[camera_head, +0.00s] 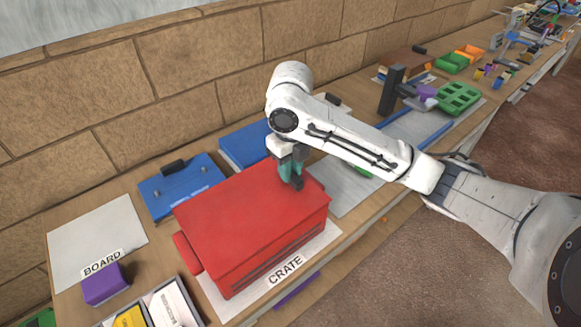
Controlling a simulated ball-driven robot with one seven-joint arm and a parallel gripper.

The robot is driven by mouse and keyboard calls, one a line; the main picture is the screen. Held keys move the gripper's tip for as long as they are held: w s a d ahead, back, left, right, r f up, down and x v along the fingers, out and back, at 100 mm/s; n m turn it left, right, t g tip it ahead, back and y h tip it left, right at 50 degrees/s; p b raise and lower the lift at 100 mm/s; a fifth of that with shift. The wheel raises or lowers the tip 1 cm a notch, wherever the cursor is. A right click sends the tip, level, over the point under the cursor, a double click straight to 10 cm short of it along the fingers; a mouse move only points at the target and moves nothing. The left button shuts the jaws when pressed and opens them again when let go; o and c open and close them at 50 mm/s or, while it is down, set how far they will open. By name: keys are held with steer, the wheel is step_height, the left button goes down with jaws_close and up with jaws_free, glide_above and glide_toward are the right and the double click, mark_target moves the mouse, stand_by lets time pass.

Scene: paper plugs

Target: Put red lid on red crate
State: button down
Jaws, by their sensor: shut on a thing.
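The red crate (275,260) stands on a white sheet marked CRATE at the front of the table. The red lid (235,210) covers its top and looks level. Whether it is seated or just above the rim, I cannot tell. My gripper (292,182) comes from the right, points down at the far right part of the lid, and is shut on the red lid. The part of the lid between the fingers is hidden. A red rounded piece (187,253) sticks out at the crate's left end.
A blue box with a black handle (182,185) and another blue piece (245,145) stand behind. The BOARD sheet (95,235) and a purple block (105,285) are at left. White trays (165,305) are close in front left. A brick wall runs behind.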

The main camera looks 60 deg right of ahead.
steer(key=shift+f+b, duration=0.4)
steer(key=shift+f, duration=0.05)
stand_by(0.3)
steer(key=c, duration=0.9)
jaws_free()
steer(key=shift+r, duration=0.1)
step_height(320, 180, up, 11)
steer(key=shift+f+p, duration=0.2)
steer(key=shift+p, duration=0.2)
